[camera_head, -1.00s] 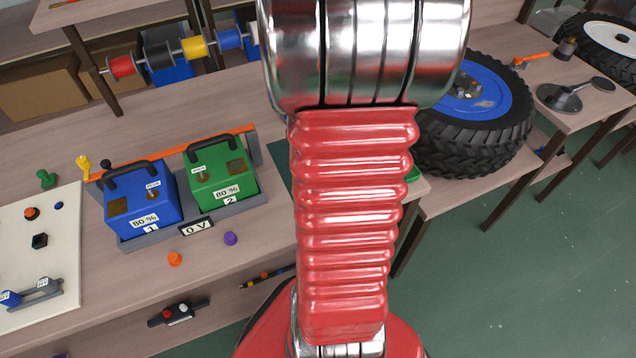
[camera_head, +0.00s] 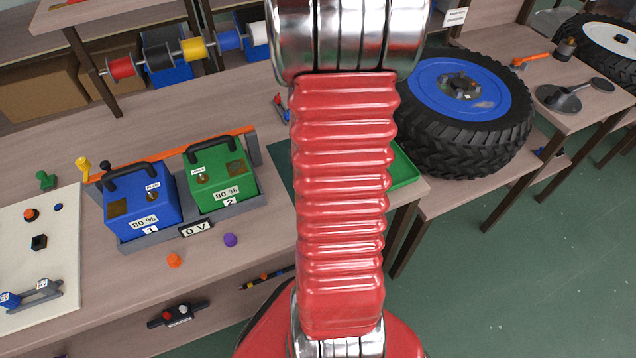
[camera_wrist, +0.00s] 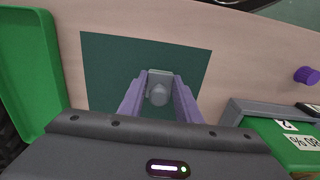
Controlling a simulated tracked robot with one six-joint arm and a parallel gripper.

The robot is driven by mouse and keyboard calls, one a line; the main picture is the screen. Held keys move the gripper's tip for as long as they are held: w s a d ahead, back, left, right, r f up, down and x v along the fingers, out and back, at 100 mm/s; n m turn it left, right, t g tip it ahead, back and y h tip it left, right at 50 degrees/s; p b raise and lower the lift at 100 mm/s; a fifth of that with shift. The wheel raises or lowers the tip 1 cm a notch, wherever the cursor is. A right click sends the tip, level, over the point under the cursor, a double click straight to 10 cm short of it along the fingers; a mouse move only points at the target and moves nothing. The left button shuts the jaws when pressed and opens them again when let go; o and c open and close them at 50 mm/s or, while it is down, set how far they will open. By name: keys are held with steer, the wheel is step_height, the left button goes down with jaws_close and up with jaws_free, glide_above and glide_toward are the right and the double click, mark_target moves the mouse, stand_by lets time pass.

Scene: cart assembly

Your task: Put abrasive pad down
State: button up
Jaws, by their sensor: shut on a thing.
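My gripper (camera_wrist: 159,82) shows in the wrist view with its two purple fingers shut on the abrasive pad (camera_wrist: 158,95), a small grey block with a rounded grey knob facing the camera. The pad is seen over the dark green mat (camera_wrist: 105,65) on the wooden table. I cannot tell whether it touches the mat or hangs above it. In the head view my own red arm hides the gripper and the pad; an edge of the mat (camera_head: 284,168) shows left of the arm.
A green tray (camera_wrist: 28,75) lies left of the mat in the wrist view. A green battery (camera_head: 218,172) and a blue battery (camera_head: 138,205) stand in a grey holder. A purple knob (camera_head: 230,240) lies in front of them. A blue-rimmed wheel (camera_head: 455,155) is at right.

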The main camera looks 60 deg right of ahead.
steer(key=shift+f, duration=0.3)
steer(key=shift+s+a+f, duration=0.2)
steer(key=shift+s+f, duration=0.05)
steer(key=shift+f, duration=0.1)
steer(key=o, duration=1.1)
steer(key=shift+c, duration=0.2)
steer(key=shift+o, duration=0.2)
steer(key=shift+w+d+r, duration=0.1)
steer(key=shift+d+r, duration=0.05)
steer(key=shift+r, duration=0.35)
step_height(320, 180, up, 12)
steer(key=shift+w+r, duration=0.15)
steer(key=shift+r, duration=0.05)
steer(key=shift+w, duration=0.1)
